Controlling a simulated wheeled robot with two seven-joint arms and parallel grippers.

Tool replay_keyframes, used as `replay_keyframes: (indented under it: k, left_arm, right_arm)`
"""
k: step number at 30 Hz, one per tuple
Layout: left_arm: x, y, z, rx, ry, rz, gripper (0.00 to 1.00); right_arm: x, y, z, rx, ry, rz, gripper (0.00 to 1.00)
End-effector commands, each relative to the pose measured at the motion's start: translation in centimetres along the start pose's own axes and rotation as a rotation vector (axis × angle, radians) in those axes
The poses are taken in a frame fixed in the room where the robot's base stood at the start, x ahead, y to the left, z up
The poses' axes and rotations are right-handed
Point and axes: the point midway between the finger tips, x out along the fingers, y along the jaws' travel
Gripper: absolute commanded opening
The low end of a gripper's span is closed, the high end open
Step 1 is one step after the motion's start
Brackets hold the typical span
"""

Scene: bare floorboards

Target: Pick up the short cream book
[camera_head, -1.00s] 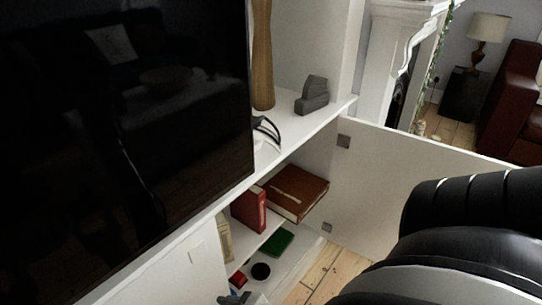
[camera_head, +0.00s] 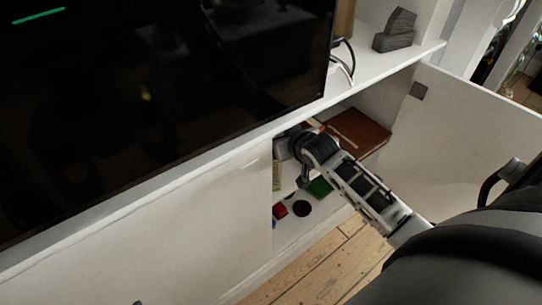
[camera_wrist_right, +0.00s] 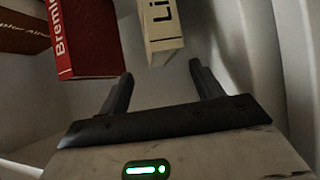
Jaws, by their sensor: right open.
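The short cream book (camera_wrist_right: 160,32) stands in the right wrist view with large dark letters on its spine. Its lower end is just ahead of the gap between my right gripper's fingers. In the head view a narrow strip of the cream book (camera_head: 277,176) shows beside the cabinet front; the rest is hidden. My right gripper (camera_wrist_right: 161,70) is open, with nothing between its fingers. In the head view my right arm reaches into the open cabinet, and the wrist hides much of the shelf there. My left gripper is not in view.
A red book (camera_wrist_right: 88,38) stands left of the cream one, with a gap between. A brown book (camera_head: 358,132) lies further along the shelf. The open cabinet door (camera_head: 470,140) is at the right. Green, dark and red items lie on the lower level. A large dark screen (camera_head: 160,90) stands above.

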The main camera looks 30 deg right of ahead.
Motion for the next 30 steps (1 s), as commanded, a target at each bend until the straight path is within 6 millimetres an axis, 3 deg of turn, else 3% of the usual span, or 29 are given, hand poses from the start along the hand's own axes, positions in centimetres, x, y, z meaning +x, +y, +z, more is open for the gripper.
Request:
replay_keyframes:
  k: [12, 21, 22, 28, 29, 30]
  left_arm:
    - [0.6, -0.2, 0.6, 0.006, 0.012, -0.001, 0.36]
    - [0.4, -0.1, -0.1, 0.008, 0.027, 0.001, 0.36]
    - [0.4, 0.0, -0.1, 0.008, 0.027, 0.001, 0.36]
    - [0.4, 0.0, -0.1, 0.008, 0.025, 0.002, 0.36]
    - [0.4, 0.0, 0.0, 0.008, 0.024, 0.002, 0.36]
    - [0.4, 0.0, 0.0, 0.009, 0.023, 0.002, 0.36]
  right_arm:
    - [5.2, 0.0, -0.4, -0.001, -0.001, 0.000, 0.65]
    - [5.7, -0.1, -0.5, -0.002, 0.000, -0.001, 0.65]
    - [5.7, -0.1, -0.5, -0.002, 0.000, -0.001, 0.63]
    - [5.7, 0.0, -0.4, -0.002, 0.000, -0.001, 0.07]
    - [5.7, 0.0, -0.4, -0.002, -0.001, -0.001, 0.00]
    - [5.7, 0.0, -0.4, -0.002, -0.001, -0.001, 0.00]
